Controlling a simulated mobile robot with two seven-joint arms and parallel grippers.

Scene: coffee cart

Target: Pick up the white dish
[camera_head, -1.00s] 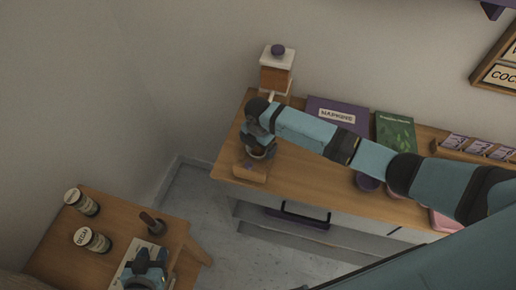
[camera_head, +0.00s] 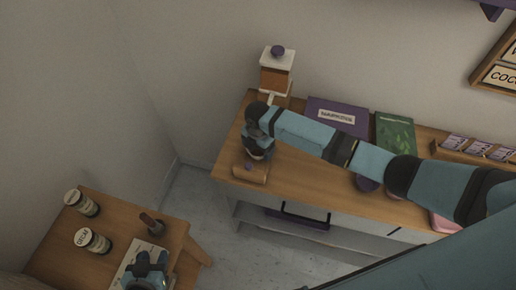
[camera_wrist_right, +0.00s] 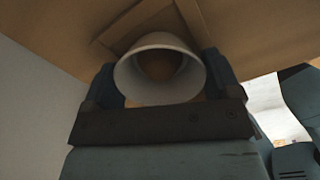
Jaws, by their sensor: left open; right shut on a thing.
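The white dish (camera_wrist_right: 126,80) is a round, hollow, tapered piece in the right wrist view, with brown showing through its middle. My right gripper (camera_wrist_right: 158,78) is shut on it, one finger on each side. In the head view, my right gripper (camera_head: 258,152) is over the left end of the long counter, and the dish is mostly hidden there beneath the wrist. I cannot tell whether the dish touches the surface below. My left gripper (camera_head: 148,268) is open over the small table at lower left, partly cut off by the frame.
A wooden block (camera_head: 255,174) sits at the counter's front left edge, just below my right gripper. A grinder (camera_head: 277,74) stands behind it. A purple box (camera_head: 338,116) and a green book (camera_head: 396,133) lie along the wall. Two jars (camera_head: 93,241) and a tamper (camera_head: 151,223) are on the small table.

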